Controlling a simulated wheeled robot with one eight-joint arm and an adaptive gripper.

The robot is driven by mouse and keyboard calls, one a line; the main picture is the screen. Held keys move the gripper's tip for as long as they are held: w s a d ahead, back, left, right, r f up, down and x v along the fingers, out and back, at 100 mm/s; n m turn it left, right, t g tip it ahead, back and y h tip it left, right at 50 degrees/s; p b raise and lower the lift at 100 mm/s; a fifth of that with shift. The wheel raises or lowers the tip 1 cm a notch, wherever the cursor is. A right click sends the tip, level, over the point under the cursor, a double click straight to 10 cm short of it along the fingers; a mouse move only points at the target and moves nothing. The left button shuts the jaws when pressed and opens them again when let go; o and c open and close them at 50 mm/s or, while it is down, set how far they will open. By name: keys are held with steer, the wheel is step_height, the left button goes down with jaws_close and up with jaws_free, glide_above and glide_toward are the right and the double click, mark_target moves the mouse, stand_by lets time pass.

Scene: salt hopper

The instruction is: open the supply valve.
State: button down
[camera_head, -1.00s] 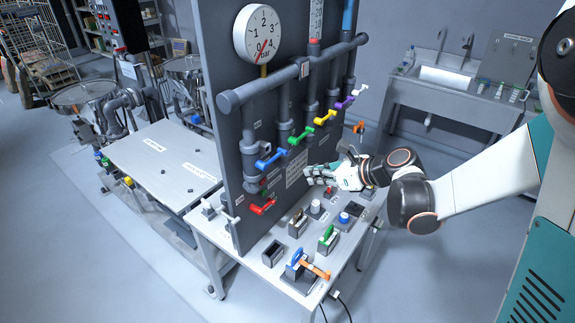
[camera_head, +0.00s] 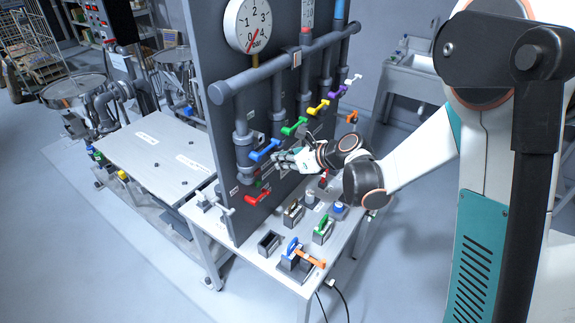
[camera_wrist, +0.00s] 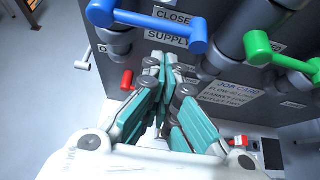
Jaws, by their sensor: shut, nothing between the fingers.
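A blue lever valve (camera_head: 264,150) sits on the left vertical pipe of the grey panel. In the wrist view the blue handle (camera_wrist: 150,24) lies roughly crosswise at the top, beside labels (camera_wrist: 172,30) that appear to read "CLOSE…" and "SUPPLY". My gripper (camera_head: 279,158) is just right of and below the blue handle. In the wrist view my gripper's teal-padded fingers (camera_wrist: 161,68) are together and empty, below the handle with a visible gap. The round gauge (camera_head: 247,26) has its needle near 0.
Green (camera_head: 294,127), yellow (camera_head: 318,107), purple (camera_head: 338,91) and white levers run rightward up the panel. A red lever (camera_head: 257,197) is below. The bench (camera_head: 235,250) carries several switches and blocks. A table (camera_head: 150,150) stands left.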

steer(key=shift+w+a+r, duration=0.1)
steer(key=shift+a+r, duration=0.05)
steer(key=shift+r, duration=0.65)
steer(key=shift+r+n+t, duration=0.2)
steer(key=shift+n+t, duration=0.2)
steer(key=shift+t, duration=0.1)
